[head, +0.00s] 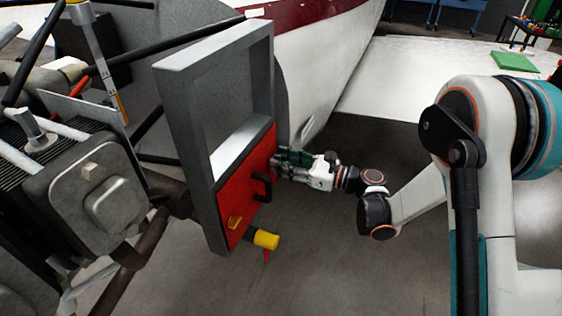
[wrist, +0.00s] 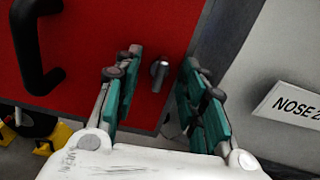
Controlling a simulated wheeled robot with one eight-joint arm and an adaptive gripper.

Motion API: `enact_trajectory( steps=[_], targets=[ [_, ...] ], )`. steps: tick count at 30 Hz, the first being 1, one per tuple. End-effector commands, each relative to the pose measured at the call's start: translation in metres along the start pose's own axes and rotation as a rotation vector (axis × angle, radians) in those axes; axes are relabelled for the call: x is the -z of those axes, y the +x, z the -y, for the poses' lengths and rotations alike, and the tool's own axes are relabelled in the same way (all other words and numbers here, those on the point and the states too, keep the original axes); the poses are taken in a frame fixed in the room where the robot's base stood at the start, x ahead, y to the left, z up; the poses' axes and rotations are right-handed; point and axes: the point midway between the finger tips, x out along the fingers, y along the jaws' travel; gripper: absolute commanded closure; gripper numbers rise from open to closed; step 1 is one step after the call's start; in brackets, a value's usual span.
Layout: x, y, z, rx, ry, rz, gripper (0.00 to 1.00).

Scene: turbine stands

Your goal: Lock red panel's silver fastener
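The red panel (head: 243,190) sits in the lower part of a grey metal frame (head: 190,120). It fills the upper left of the wrist view (wrist: 120,50). The silver fastener (wrist: 158,74) is a small knob near the panel's right edge in the wrist view. In the head view it is hidden by my gripper. My gripper (head: 280,160) is at the panel's right side. In the wrist view, its green-padded fingers (wrist: 158,88) are apart, one on each side of the fastener, with gaps to it. Nothing is held.
A black handle (head: 262,187) stands out from the panel, left of the fastener. A "NOSE 2" label (wrist: 293,105) is on the right. Open floor lies below.

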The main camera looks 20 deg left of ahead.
Motion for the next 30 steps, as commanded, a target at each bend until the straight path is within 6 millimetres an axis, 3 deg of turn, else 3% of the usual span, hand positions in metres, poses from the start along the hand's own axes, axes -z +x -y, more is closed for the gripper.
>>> enact_trajectory(
  steps=[11, 30],
  targets=[
    [0.000, -0.006, 0.000, 0.001, 0.000, 0.000, 0.62],
    [0.000, -0.049, 0.000, 0.000, 0.000, 0.000, 0.62]
  ],
)
